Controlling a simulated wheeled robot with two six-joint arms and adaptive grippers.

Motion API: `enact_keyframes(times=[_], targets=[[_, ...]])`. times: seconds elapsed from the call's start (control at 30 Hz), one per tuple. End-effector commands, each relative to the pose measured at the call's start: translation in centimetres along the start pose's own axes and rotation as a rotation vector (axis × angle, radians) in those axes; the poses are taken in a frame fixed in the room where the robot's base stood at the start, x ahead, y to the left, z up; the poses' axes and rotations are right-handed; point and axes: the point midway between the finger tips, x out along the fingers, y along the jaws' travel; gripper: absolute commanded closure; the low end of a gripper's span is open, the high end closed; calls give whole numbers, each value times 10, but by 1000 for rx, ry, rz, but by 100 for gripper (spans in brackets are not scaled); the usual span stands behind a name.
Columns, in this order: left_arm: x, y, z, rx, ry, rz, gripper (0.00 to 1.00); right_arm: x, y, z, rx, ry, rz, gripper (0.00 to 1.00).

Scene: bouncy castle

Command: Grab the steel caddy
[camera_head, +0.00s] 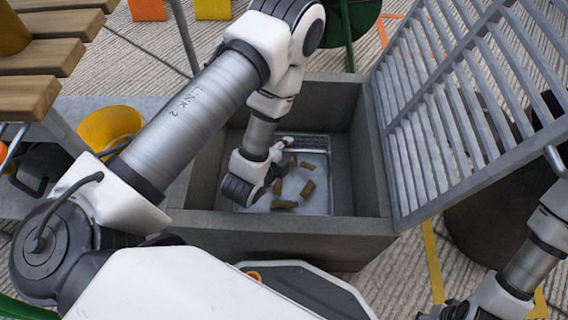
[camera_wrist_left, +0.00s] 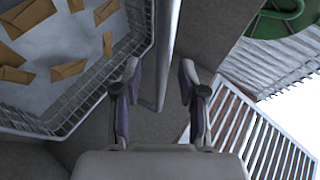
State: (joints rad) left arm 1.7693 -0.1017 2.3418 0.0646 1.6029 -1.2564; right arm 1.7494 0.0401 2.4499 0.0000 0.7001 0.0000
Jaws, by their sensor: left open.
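The steel caddy (camera_head: 321,203) is a shallow metal tray with mesh sides, sitting inside a deep grey box. Several brown chunks lie in it. My left arm reaches down into the box, and the left gripper (camera_head: 284,151) is over the caddy's area, partly hidden by its own wrist. In the left wrist view, the open left gripper (camera_wrist_left: 160,72) has the caddy's mesh wall (camera_wrist_left: 76,108) to its left. A pale upright strip lies beyond the gap between the fingers; I cannot tell whether it belongs to the caddy. My right gripper (camera_head: 445,311) is at the bottom right, mostly cut off.
The grey box (camera_head: 275,233) has thick walls close around the left arm. A slatted metal lid (camera_head: 405,190) stands raised at its right. A yellow bucket (camera_head: 108,124) and a wooden slatted bench (camera_head: 45,60) are at the left.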

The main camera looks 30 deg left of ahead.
Motion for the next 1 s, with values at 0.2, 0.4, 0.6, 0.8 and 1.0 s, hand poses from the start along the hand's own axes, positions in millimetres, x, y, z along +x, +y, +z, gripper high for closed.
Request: enact_keyframes(times=[0.2,0.4,0.6,0.8,1.0], targets=[[4,-1,0,0,0,0,59,1,0,0,0,1,0,60],[3,-1,0,0,0,1,100,1,0,0,0,1,0,60],[3,-1,0,0,0,-1,100,0,0,0,0,1,0,60],[-1,-8,-2,0,0,-1,100,-5,0,0,0,0,0,60],[-25,-47,-12,0,1,-2,100,-31,0,0,0,0,0,60]])
